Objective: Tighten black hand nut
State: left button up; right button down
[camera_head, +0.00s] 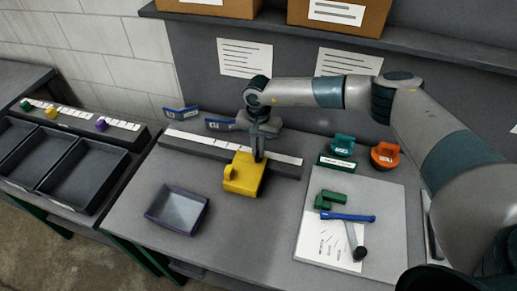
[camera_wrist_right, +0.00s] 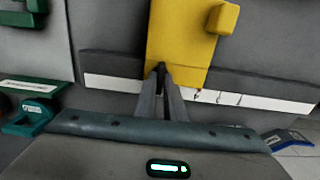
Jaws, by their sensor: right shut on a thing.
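A yellow block (camera_head: 246,178) with a small side knob stands at the front edge of a long dark bar with a white marked strip. My right gripper (camera_head: 258,158) points down at the block's back end, fingers close together. In the right wrist view, the fingertips (camera_wrist_right: 161,72) meet at the near end of the yellow block (camera_wrist_right: 178,45), shut on a small dark piece that looks like the black hand nut. The fingers hide most of it, so I cannot tell how it is seated. My left gripper is in neither view.
A purple-rimmed tray (camera_head: 177,210) lies front left of the block. A white board (camera_head: 385,225) with a blue-handled tool (camera_head: 348,217) and green piece lies to the right. Green (camera_head: 343,146) and orange (camera_head: 386,155) items stand behind it. Dark bins (camera_head: 88,180) are at left.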

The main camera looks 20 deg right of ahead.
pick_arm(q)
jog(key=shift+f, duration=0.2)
